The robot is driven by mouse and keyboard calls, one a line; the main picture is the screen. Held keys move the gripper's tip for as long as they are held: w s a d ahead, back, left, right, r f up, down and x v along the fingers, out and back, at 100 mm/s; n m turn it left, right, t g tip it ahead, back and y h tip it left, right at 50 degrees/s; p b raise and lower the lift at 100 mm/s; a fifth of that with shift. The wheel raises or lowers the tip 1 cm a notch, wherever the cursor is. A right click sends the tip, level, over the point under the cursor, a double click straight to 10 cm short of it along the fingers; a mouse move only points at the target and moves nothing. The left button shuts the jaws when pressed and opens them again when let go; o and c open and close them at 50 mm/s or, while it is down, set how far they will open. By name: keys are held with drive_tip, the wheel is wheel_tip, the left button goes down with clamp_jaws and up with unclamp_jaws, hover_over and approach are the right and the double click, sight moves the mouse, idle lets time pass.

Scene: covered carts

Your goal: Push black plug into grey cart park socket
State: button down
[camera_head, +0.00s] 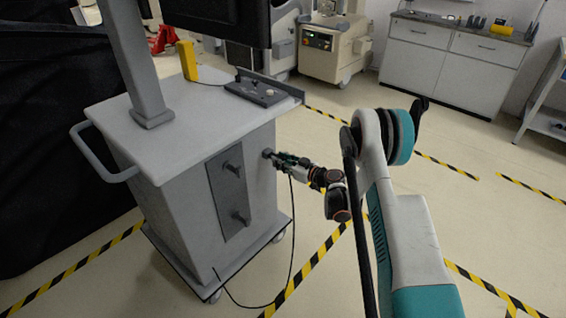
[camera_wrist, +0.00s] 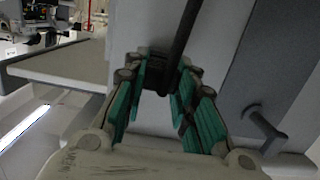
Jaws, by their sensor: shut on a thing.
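The grey cart (camera_head: 190,130) stands at left in the head view, and its side wall also fills much of the wrist view (camera_wrist: 225,60). My gripper (camera_head: 281,159) is at the right part of that wall. In the wrist view its green-padded fingers are shut on the black plug (camera_wrist: 157,72). A black cable (camera_wrist: 183,35) runs from the plug, and in the head view it hangs to the floor (camera_head: 291,225). A small dark piece (camera_head: 267,153) at the wall is the plug or the park socket; I cannot tell which. How deep the plug sits is hidden.
A dark grey panel (camera_head: 227,190) with two pegs is left of my gripper; one peg (camera_wrist: 265,128) shows in the wrist view. A control box (camera_head: 256,94) and yellow block (camera_head: 187,60) are on the cart top. Cabinets (camera_head: 455,60) stand behind. Taped floor at right is open.

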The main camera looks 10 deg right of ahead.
drive_tip(key=shift+x, duration=1.05)
drive_tip(key=c, duration=1.2)
unclamp_jaws()
drive_tip(key=shift+r, duration=0.15)
drive_tip(key=v, duration=1.2)
drive_tip(key=shift+r, duration=0.1)
